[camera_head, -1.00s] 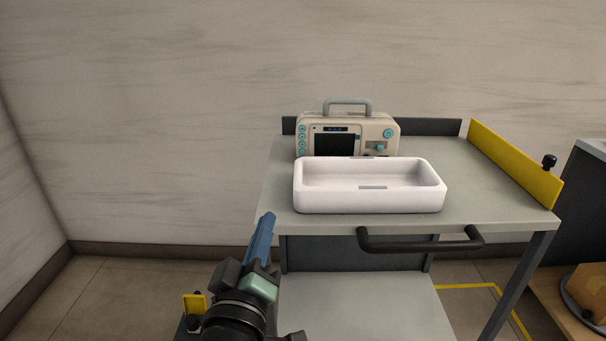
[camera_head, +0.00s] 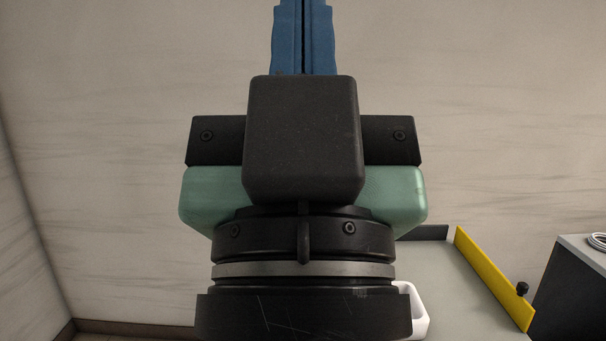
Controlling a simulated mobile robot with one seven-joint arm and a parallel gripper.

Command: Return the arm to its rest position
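My gripper (camera_head: 304,38) stands upright, close in front of the camera, and fills the middle of the view. Its two blue fingers point up and lie side by side with only a thin dark line between them. Nothing shows between the fingers; their tips are cut off by the top edge. The gripper and wrist hide most of the cart behind them.
The grey cart top (camera_head: 467,290) shows at the lower right with its yellow side rail (camera_head: 492,275). A corner of the white tray (camera_head: 419,312) shows beside my wrist. A dark cabinet (camera_head: 578,290) stands at the far right. Bare wall lies behind.

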